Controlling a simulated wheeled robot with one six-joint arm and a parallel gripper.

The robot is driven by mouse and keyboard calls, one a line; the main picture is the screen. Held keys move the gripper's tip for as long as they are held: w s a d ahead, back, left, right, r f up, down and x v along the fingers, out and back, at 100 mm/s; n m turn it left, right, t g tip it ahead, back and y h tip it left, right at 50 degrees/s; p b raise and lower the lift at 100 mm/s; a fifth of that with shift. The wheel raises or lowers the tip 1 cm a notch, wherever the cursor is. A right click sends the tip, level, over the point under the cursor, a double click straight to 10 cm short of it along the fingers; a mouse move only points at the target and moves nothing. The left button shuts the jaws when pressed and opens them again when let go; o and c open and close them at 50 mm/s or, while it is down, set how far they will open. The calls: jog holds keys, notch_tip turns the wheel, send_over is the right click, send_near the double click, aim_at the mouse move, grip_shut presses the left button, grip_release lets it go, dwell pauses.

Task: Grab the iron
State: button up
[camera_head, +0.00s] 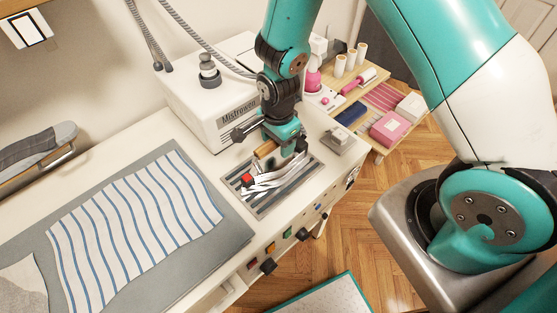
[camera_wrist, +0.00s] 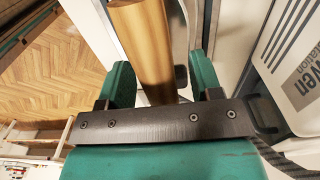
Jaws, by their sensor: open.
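The iron (camera_head: 266,182) rests on a striped metal plate (camera_head: 285,194) on the worktop. It has a pale metallic body, a red part at its left end and a wooden handle on top. My gripper (camera_head: 284,146) is right above the iron, at its handle, and hides part of it. In the wrist view, the wooden handle (camera_wrist: 147,45) reaches between the two teal fingers of my gripper (camera_wrist: 164,80). The fingers are apart, with a visible gap on the left side of the handle. Whether the right finger touches the handle I cannot tell.
A white steam unit (camera_head: 212,95) stands behind the iron. A striped cloth (camera_head: 132,225) lies on a grey board to the left. A small grey-white object (camera_head: 340,141) is at the right. Knobs and buttons line the worktop's front. A shelf (camera_head: 385,85) with sewing goods stands beyond.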

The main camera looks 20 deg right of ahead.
jog(key=shift+f, duration=0.15)
grip_shut()
jog(key=shift+w, duration=0.1)
dwell(1.4)
